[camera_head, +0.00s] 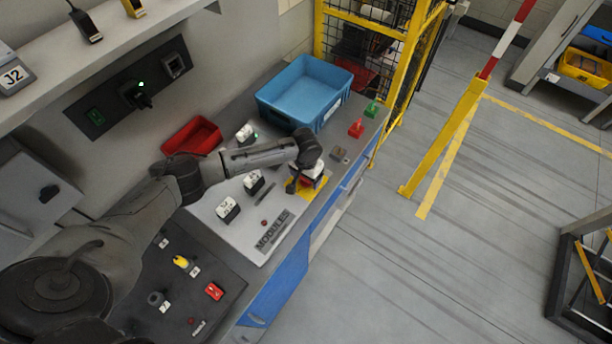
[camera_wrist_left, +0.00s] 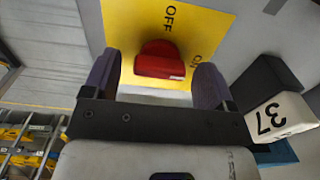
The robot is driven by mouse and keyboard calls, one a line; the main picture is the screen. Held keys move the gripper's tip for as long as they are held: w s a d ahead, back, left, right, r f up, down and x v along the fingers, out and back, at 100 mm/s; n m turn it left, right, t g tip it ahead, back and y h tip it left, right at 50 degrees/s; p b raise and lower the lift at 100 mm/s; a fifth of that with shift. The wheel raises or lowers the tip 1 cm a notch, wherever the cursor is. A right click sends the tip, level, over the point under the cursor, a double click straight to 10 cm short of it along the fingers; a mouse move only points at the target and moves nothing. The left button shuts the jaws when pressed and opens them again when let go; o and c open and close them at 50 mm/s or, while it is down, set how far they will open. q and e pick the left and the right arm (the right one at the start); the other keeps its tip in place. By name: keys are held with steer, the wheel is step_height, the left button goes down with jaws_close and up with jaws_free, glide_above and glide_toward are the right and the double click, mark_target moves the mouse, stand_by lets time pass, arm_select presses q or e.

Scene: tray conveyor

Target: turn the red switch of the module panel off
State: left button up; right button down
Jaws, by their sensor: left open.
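The red switch (camera_wrist_left: 160,62) shows in the left wrist view as a red knob on a yellow plate (camera_wrist_left: 120,22) marked OFF, with a second label, partly covered, that looks like ON. A small pale mark is on the knob's near edge. I cannot tell which label the knob is turned to. My left gripper (camera_wrist_left: 155,72) is open, with one dark finger on each side of the knob; contact is not clear. In the head view the left gripper (camera_head: 305,180) covers most of the switch, and the yellow plate (camera_head: 317,191) shows beneath it, on the grey module panel (camera_head: 240,237). My right gripper is not in view.
A white-and-black block marked 37 (camera_wrist_left: 280,116) is close beside the right finger. White modules (camera_head: 228,207) stand along the panel. A blue bin (camera_head: 325,112), a red bin (camera_head: 185,143) and red (camera_head: 356,128) and green (camera_head: 372,108) parts are further back. Open floor lies to the right.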

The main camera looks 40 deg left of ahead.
arm_select(q)
steer(key=shift+c, duration=0.4)
steer(key=c, duration=0.9)
steer(key=shift+o, duration=0.2)
steer(key=shift+r+n+p, duration=0.2)
steer(key=shift+n+p, duration=0.1)
steer(key=shift+p, duration=0.25)
steer(key=n+p, duration=0.7)
steer(key=p, duration=0.2)
steer(key=shift+d+r+p, duration=0.1)
steer(key=shift+p, duration=0.3)
steer(key=n+p, duration=0.3)
steer(key=n, duration=0.1)
steer(key=shift+n, duration=0.3)
steer(key=n+p, duration=0.1)
steer(key=n, duration=0.1)
steer(key=shift+n, duration=0.3)
steer(key=shift+f+n+p, duration=0.2)
steer(key=shift+n+p, duration=0.55)
steer(key=shift+n, duration=0.75)
